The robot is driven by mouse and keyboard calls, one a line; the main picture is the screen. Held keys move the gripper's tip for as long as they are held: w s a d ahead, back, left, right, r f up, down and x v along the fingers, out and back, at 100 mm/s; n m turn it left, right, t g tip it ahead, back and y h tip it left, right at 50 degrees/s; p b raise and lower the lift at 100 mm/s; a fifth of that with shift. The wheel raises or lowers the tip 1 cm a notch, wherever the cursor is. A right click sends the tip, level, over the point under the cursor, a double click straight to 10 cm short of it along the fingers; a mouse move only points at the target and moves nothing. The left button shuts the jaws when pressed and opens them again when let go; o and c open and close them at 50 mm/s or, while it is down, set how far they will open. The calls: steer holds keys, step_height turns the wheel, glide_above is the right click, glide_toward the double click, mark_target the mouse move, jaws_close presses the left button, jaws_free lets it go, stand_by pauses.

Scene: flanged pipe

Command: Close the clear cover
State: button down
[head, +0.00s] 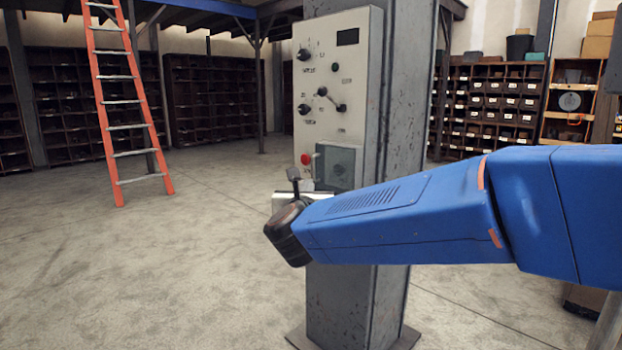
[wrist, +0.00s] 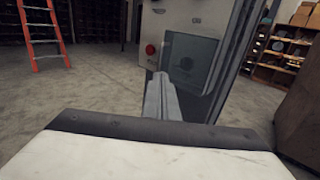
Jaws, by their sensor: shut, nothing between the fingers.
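The clear cover (head: 338,167) is a grey-tinted see-through square low on the right of the pale control panel (head: 335,75). A dark round shape shows behind it. In the wrist view the cover (wrist: 190,58) is ahead, just right of centre, and I cannot tell whether it stands ajar. My gripper (wrist: 160,80) is shut and empty. Its fingertips overlap the cover's lower left corner in the wrist view; I cannot tell whether they touch it. In the head view my blue arm hides part of the panel's lower edge.
The panel is on a grey steel column (head: 402,110) with a floor plate. A red button (head: 306,159) is left of the cover. An orange ladder (head: 125,100) stands at the left, with shelves (head: 490,105) behind. The concrete floor at left is clear.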

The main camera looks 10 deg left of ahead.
glide_toward(313, 169)
steer(key=w, duration=0.5)
steer(key=shift+w+a, duration=0.2)
steer(key=shift+a, duration=0.05)
steer(key=shift+w+a, duration=0.1)
steer(key=shift+w, duration=0.4)
steer(key=shift+w+a+r, duration=0.1)
steer(key=shift+w+a, duration=0.05)
steer(key=shift+w, duration=0.35)
steer(key=shift+w+a, duration=0.15)
steer(key=shift+w, duration=0.4)
